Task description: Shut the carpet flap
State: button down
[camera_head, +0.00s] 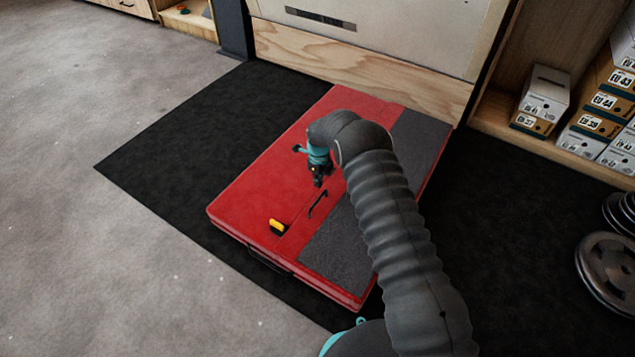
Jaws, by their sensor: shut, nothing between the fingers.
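A red pad (262,185) lies on a black floor mat. A dark grey carpet panel (335,246), which looks like the carpet flap, runs lengthwise along the pad's right part and appears to lie flat. My arm hides its middle. A thin black handle or strap (318,203) sits on the red surface beside the carpet's left edge. My gripper (318,184) is shut and empty, pointing down over the red surface just beyond the black handle. It appears apart from the handle; whether it touches the pad I cannot tell.
A small yellow and black brush-like object (278,227) lies on the pad's near left part. A pale wooden board (360,72) stands behind the pad. Shelves with shoe boxes (543,92) and metal discs (608,270) are at right. The black mat (185,150) is clear at left.

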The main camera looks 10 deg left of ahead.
jog(key=shift+w+a+f+b, duration=0.15)
jog(key=shift+f+b, duration=0.3)
jog(key=shift+f, duration=0.5)
jog(key=shift+a+r, duration=0.1)
jog(key=shift+r, duration=0.45)
notch_tip(320, 180, up, 3)
jog(key=shift+r+p, duration=0.15)
jog(key=shift+p, duration=0.4)
jog(key=w+a+r+b, duration=0.2)
jog(key=w+a, duration=0.1)
jog(key=a, duration=0.6)
jog(key=shift+w, duration=0.2)
jog(key=shift+a, duration=0.1)
